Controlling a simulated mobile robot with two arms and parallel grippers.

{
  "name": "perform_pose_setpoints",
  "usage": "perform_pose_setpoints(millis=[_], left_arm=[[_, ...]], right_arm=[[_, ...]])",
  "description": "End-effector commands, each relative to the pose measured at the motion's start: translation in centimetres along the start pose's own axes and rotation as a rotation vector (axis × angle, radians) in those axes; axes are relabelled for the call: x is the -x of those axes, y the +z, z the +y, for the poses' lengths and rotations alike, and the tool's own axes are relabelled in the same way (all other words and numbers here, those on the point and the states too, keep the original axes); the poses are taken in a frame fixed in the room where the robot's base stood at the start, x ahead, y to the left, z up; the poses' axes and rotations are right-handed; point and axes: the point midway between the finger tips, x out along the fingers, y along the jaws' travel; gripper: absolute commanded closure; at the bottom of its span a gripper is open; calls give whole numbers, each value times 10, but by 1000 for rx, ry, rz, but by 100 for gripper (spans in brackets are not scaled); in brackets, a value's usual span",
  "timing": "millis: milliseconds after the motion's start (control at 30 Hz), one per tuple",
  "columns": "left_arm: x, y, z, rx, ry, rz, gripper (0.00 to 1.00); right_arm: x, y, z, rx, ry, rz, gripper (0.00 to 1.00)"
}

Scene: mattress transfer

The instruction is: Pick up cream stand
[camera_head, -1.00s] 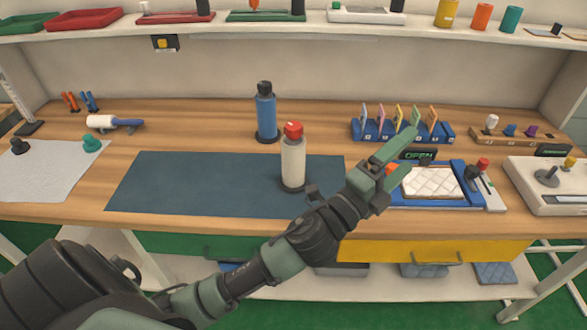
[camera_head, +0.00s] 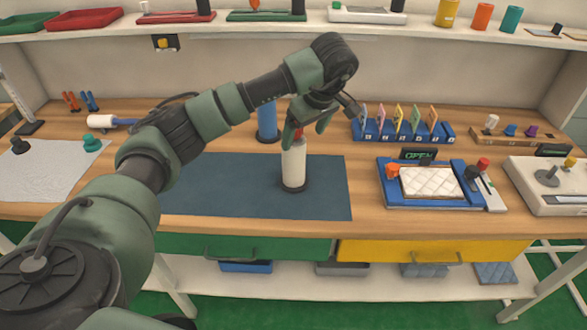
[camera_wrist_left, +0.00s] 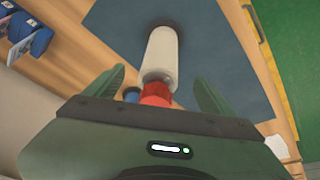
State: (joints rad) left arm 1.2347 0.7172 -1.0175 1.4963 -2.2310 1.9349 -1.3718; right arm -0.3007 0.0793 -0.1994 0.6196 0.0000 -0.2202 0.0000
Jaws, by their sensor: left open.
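The cream stand (camera_head: 293,165) is a white cylinder with a red top and a dark base. It stands upright on the dark blue mat (camera_head: 230,190). My left gripper (camera_head: 308,132) is over its top, pointing down, with its fingers around or beside the red top. In the left wrist view the cream stand (camera_wrist_left: 161,55) lies between the two open fingers (camera_wrist_left: 163,92), its red top nearest the palm. The fingers are apart from it there. My right gripper is not in view.
A blue stand (camera_head: 266,122) is close behind, partly hidden by my arm. A blue tray with a white quilted pad (camera_head: 430,182) and an OPEN sign is to the right. A blue rack (camera_head: 400,131) with coloured cards is behind it. The mat's front is clear.

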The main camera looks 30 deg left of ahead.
Motion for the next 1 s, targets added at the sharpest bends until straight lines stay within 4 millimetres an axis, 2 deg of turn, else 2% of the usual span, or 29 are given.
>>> perform_pose_setpoints(millis=[33, 100, 333, 533, 700, 933, 967, 1000], left_arm=[[2, -9, -4, 5, -20, 24, 16], [-1, -15, -8, 7, -36, 39, 16], [-25, -16, -7, 8, -37, 36, 16], [-52, -20, -2, 6, -36, 34, 16], [-72, -20, -2, 7, -33, 35, 16], [-75, -20, -2, 6, -30, 35, 16], [-75, -20, -2, 6, -30, 35, 18], [-75, -20, -2, 6, -30, 35, 30]], right_arm=[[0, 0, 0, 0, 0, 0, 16], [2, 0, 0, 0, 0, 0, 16], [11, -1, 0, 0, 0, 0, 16], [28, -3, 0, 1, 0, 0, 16], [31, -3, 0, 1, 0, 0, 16], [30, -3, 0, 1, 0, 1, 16], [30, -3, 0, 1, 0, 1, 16], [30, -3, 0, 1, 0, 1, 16]])
